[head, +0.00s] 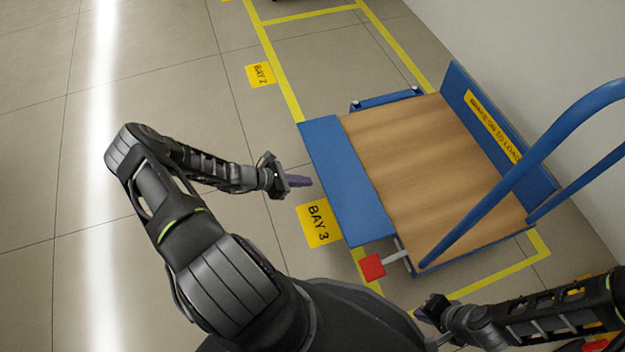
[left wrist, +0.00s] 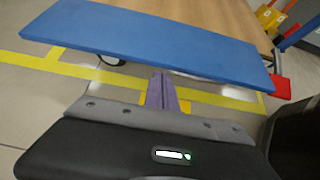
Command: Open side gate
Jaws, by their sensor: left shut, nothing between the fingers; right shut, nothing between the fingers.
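The cart's side gate is a plain blue panel (head: 345,185) along the left edge of the wooden deck (head: 430,165). It appears folded outward, roughly level with the deck, and its outer edge faces me in the left wrist view (left wrist: 150,40). A red latch handle (head: 372,266) on a grey lever is at the cart's near corner. My left gripper (head: 299,181) is shut and empty, just left of the panel's outer edge; its purple fingers (left wrist: 163,92) point at the panel, contact unclear. My right gripper (head: 432,308) is shut and empty, below the cart.
A blue push handle (head: 530,165) rises at the cart's right end. A labelled blue panel (head: 505,140) stands along the deck's far right side, by the wall. Yellow lines and a BAY 3 sign (head: 318,223) mark the floor. The floor at left is clear.

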